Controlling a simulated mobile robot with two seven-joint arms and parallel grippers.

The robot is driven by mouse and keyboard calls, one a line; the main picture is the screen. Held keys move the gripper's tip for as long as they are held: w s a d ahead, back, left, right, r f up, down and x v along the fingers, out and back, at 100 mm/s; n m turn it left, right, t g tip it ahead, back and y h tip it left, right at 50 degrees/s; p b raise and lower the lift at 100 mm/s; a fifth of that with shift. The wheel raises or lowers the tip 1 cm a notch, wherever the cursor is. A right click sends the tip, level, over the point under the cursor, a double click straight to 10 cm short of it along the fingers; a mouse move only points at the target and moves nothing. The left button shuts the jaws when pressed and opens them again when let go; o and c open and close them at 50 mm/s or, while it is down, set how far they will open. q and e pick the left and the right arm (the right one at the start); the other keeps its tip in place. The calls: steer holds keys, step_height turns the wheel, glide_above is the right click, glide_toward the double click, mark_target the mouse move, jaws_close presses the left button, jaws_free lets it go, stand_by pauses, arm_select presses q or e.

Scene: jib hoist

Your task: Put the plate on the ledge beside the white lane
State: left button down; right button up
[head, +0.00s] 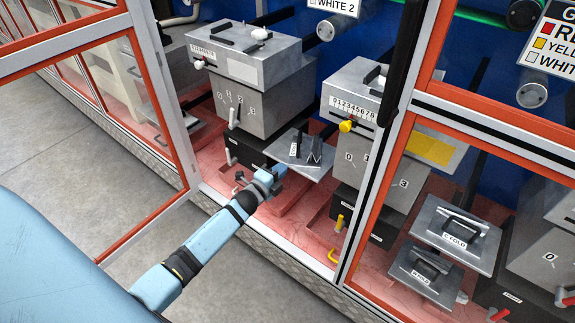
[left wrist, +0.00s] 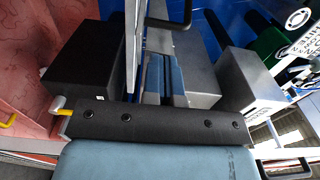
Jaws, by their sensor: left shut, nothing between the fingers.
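The grey square plate (head: 290,163) has a dark handle and a small label on top. In the head view it lies between the white and yellow lane boxes; its support is hidden. My left gripper (head: 277,177) is at its near left edge, shut and empty. In the left wrist view the shut blue fingers (left wrist: 166,80) lie beside a thin edge that looks like the plate (left wrist: 132,55); whether they touch is unclear. The white lane's box (head: 245,85) has a white knob and lever. I cannot tell which surface is the ledge. My right gripper is not in view.
The yellow lane's box (head: 350,130) stands right of the plate. Two more handled plates (head: 462,238) (head: 432,278) lie behind the right frame. White and orange frame posts (head: 165,85) border the opening. The red floor (head: 290,225) in front is partly clear.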

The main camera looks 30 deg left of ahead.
arm_select(q)
steer(key=s, duration=0.7)
steer(key=shift+a+f+p, duration=0.2)
steer(key=shift+a+p, duration=0.1)
steer(key=shift+a, duration=0.1)
